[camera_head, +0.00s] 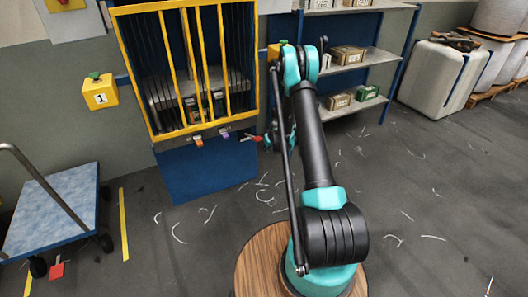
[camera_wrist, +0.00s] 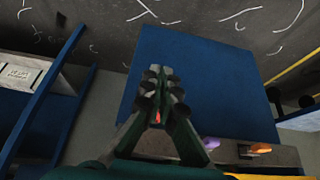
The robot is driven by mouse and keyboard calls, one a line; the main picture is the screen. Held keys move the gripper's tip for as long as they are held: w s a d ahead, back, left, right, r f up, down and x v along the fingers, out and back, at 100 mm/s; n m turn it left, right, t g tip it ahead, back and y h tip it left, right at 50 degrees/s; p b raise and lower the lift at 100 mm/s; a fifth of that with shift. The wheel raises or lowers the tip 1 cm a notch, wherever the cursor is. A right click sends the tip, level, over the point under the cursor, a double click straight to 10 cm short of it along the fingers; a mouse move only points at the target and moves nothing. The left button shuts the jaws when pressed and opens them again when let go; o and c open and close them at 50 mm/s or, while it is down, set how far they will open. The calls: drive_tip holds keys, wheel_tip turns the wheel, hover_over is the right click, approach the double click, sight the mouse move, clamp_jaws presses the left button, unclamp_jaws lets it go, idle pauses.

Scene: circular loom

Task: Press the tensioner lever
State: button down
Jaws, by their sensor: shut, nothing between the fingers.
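Several small coloured levers sit along the lower edge of the loom's yellow-framed front (camera_head: 190,70). One is orange (camera_head: 198,141), one purple (camera_head: 223,134), one red (camera_head: 250,137). No label shows which is the tensioner lever. In the wrist view, which looks upside down, the orange lever (camera_wrist: 260,148) and the purple lever (camera_wrist: 211,144) are right of my gripper (camera_wrist: 160,80). The red one (camera_wrist: 157,117) shows between its fingers, partly hidden. My gripper is shut and empty, close to the red lever; contact cannot be told. The arm mostly hides it in the head view.
The loom's blue lower panel (camera_head: 205,168) is below the levers. A blue-posted shelf (camera_head: 345,90) with boxes stands right of the loom. A yellow button box (camera_head: 100,92) and a blue cart (camera_head: 52,208) are at left. The floor has scattered pale scraps.

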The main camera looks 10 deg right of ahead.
drive_tip(key=shift+s+d+r, duration=0.3)
drive_tip(key=shift+s+r, duration=0.5)
drive_tip(key=shift+s, duration=0.1)
drive_tip(key=w+a+r, duration=0.1)
drive_tip(key=w+r, duration=0.3)
drive_tip(key=r, duration=0.3)
drive_tip(key=w+a+r+g, duration=0.1)
drive_tip(key=w+a+r, duration=0.1)
drive_tip(key=w+r, duration=0.3)
wheel_tip(320, 180, up, 4)
drive_tip(key=shift+w+a+f+h, duration=0.15)
drive_tip(key=shift+w+f+h, duration=0.05)
drive_tip(key=shift+w+h, duration=0.1)
